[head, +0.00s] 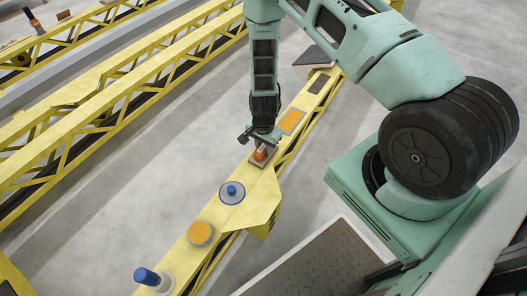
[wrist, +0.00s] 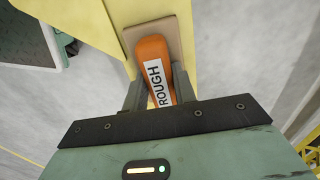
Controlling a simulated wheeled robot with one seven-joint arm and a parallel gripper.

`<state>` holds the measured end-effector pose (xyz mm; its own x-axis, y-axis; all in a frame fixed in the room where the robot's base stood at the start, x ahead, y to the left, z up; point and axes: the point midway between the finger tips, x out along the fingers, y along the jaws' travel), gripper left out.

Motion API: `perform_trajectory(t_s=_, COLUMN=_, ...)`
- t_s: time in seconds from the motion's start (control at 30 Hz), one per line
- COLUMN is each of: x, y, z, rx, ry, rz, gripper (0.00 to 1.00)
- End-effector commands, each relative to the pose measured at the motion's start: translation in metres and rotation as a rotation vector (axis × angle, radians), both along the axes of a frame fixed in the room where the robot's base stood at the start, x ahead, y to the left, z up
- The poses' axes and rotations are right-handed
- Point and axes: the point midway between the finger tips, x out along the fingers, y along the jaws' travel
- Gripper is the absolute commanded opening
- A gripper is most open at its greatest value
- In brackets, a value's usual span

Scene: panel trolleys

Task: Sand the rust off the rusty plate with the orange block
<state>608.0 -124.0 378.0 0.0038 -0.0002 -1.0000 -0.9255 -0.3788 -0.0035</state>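The orange block (wrist: 153,50), with a white label reading ROUGH, sits over a square tan pad (wrist: 178,33) on the yellow beam. My gripper (wrist: 158,85) has a finger close against each side of it and appears shut on it. In the head view my gripper (head: 262,148) points down at the block, partly hiding it; the tan pad (head: 265,164) shows below. A flat grey-edged plate with an orange-brown face (head: 291,122), likely the rusty plate, lies on the beam just beyond my gripper. I cannot tell whether the block touches the pad.
A dark plate (head: 318,84) lies farther up the beam. Nearer are a grey disc with a blue knob (head: 232,191), an orange round disc (head: 200,233) and a blue-handled cylinder (head: 150,278). More yellow trusses (head: 110,85) stand left. Grey floor (head: 90,205) lies between.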

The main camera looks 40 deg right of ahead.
Motion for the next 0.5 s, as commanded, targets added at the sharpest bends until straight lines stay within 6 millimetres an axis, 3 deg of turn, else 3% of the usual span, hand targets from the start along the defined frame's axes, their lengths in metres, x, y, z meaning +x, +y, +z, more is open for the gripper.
perform_trajectory(t_s=0.23, x=-0.003, y=0.0, z=-0.001, rx=0.0, ry=0.005, rz=0.001, gripper=0.0)
perform_trajectory(t_s=0.5, x=-0.002, y=0.0, z=0.019, rx=0.0, ry=0.004, rz=0.001, gripper=0.0)
